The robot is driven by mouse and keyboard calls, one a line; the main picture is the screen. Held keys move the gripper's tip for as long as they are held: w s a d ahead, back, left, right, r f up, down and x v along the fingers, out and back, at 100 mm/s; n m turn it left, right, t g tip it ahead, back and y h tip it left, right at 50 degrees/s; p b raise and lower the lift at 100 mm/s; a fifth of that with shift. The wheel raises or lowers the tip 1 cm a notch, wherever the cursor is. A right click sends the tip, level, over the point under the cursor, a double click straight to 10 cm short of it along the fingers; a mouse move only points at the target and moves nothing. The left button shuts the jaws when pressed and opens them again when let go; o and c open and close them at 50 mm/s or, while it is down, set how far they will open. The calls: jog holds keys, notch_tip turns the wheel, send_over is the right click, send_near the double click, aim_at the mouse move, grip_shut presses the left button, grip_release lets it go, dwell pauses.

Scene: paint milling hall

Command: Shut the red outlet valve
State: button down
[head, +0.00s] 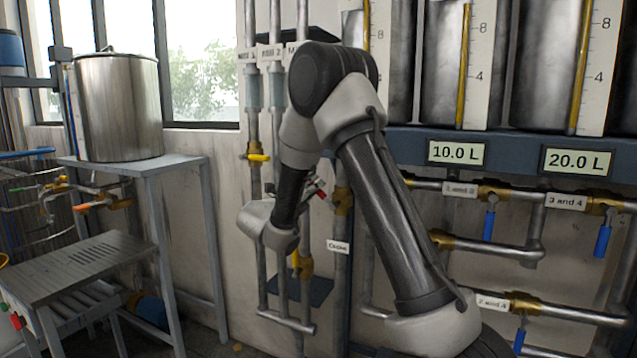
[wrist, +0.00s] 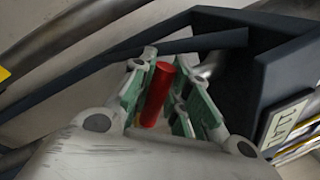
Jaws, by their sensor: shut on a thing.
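The red outlet valve's handle (wrist: 158,94) stands between the two green-padded fingers of my gripper (wrist: 163,84) in the wrist view. My gripper is shut on this handle. In the head view a small piece of the red handle (head: 321,195) shows beside my arm. A brass valve body (head: 343,201) sits just right of it on a vertical pipe. My arm hides most of my gripper and part of the valve there, so the handle's exact angle cannot be told.
Yellow-handled valves (head: 258,157) sit on nearby vertical pipes. Blue-handled valves (head: 603,240) hang at the right under the display panel (head: 400,145). A steel pot (head: 117,108) stands on a grey table (head: 180,163) at the left. Pipes crowd close around my arm.

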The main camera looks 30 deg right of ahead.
notch_tip(320, 180, down, 6)
jog(key=w+a+n+t+y, duration=0.1)
jog(key=n+t, duration=0.1)
jog(key=n, duration=0.7)
jog(key=shift+w+a+n, duration=0.2)
jog(key=shift+w+n, duration=0.15)
jog(key=shift+n, duration=0.05)
jog(key=c, duration=1.3)
grip_release()
jog(key=shift+c, duration=0.2)
jog(key=v, duration=1.2)
jog(key=shift+d, duration=0.1)
